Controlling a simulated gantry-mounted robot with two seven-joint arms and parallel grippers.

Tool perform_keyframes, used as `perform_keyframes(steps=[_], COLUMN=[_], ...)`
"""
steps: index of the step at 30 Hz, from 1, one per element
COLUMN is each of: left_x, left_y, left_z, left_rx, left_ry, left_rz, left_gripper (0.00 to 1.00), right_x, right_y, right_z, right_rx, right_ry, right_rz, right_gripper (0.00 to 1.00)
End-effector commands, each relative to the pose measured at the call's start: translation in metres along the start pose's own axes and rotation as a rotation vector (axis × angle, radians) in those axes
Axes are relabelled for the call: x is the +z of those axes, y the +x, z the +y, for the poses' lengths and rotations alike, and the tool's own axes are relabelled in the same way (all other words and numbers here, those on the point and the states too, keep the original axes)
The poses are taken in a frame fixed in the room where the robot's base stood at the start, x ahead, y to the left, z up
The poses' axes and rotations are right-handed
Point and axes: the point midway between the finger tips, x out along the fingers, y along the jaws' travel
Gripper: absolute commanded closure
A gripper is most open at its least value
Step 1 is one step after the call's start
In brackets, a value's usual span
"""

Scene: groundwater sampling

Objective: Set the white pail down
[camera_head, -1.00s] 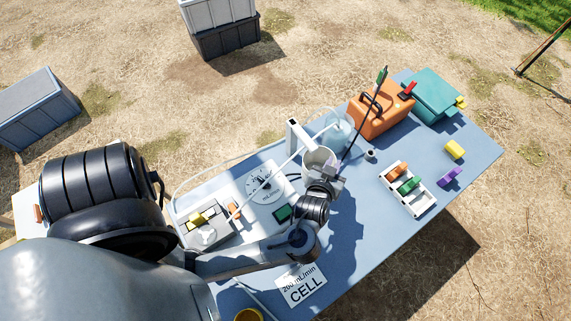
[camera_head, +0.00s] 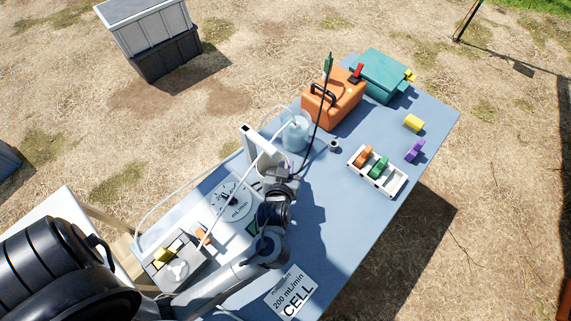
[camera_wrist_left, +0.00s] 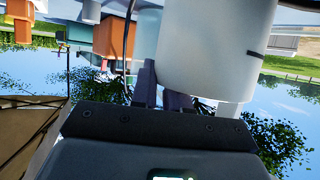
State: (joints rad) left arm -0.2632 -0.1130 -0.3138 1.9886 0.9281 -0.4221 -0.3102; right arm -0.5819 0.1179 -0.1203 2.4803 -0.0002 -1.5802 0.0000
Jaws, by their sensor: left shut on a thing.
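The white pail (camera_head: 265,165) is at the upper middle of the blue table, next to a white upright post. My left gripper (camera_head: 281,174) is at its near right side, shut on it. In the left wrist view the pail (camera_wrist_left: 203,50) fills the upper middle as a pale cylinder with a dark mark on its side, and my left gripper's fingers (camera_wrist_left: 160,88) meet its edge. The wrist view is turned over, with sky below. I cannot tell whether the pail's base touches anything. My right gripper is not in view.
A clear jar (camera_head: 296,134), an orange case (camera_head: 331,104) and a teal box (camera_head: 384,76) stand towards the far end. A white tray (camera_head: 398,184) holds coloured pieces. A dial plate (camera_head: 233,203) and a CELL card (camera_head: 289,292) lie nearer.

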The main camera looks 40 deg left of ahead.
Motion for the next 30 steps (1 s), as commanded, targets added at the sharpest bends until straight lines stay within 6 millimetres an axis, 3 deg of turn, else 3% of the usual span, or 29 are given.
perform_keyframes(steps=[11,12,16,30], left_x=[0.0023,0.0018,0.0019,-0.0025], left_y=[0.0012,0.0009,0.0009,-0.0063], left_z=[0.0000,0.0001,0.0000,-0.0001], left_rx=[0.000,0.000,0.000,0.000], left_ry=[0.000,0.000,0.000,0.001], left_rz=[0.000,0.000,0.000,-0.001], left_gripper=[1.00,0.79,0.59,0.59], right_x=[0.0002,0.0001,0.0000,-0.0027], right_y=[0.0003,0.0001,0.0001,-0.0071], right_z=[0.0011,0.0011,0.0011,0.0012], right_rx=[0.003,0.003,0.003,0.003], right_ry=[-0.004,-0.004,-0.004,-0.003], right_rz=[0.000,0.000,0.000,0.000], right_gripper=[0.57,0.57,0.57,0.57])
